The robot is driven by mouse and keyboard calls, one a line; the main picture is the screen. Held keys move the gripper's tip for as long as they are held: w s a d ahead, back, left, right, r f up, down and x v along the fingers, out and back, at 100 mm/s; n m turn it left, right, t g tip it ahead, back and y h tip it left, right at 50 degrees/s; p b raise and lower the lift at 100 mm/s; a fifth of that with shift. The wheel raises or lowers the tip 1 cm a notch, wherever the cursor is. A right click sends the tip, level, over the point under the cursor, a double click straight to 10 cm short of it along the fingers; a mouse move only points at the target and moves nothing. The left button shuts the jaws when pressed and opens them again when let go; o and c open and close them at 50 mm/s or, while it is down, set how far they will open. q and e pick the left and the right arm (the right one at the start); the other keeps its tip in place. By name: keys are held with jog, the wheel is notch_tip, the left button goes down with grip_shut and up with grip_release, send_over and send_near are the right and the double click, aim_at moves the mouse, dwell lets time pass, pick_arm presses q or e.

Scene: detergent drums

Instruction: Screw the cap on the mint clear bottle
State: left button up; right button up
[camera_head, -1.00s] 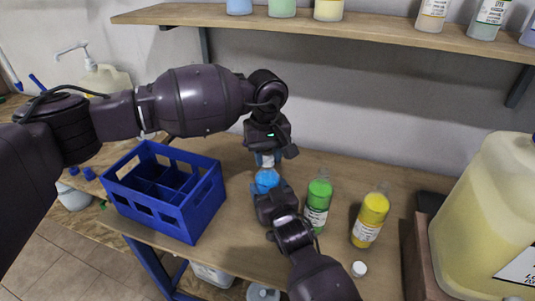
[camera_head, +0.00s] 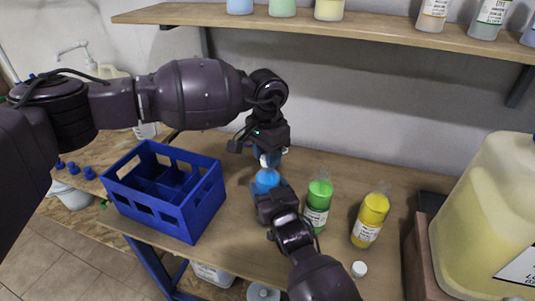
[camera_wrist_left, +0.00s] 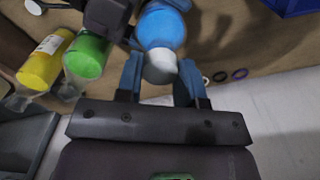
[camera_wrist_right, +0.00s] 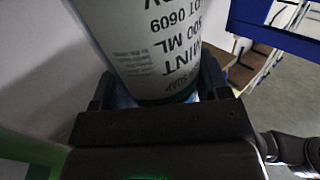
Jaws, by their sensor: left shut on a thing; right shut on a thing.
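The mint bottle (camera_head: 267,181), filled with blue, stands upright at the middle of the workbench. My right gripper (camera_head: 271,192) is shut around its body; the right wrist view shows its white label (camera_wrist_right: 165,45) with "MINT" between the fingers. A white cap (camera_wrist_left: 160,67) sits at the top of the bottle's neck. My left gripper (camera_wrist_left: 160,80) comes from above, its blue fingers shut on the cap's sides. In the head view the left gripper (camera_head: 267,157) partly hides the cap. I cannot tell how tightly the cap is seated.
A blue crate (camera_head: 168,215) stands left of the bottle. A green bottle (camera_head: 318,203) and a yellow bottle (camera_head: 370,217) stand close on the right. A loose white cap (camera_head: 359,268) lies near the front edge. A large jug (camera_head: 478,215) stands far right.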

pick_arm(q)
jog(key=o, duration=0.9)
jog(key=shift+r, duration=2.3)
jog(key=shift+c, duration=0.2)
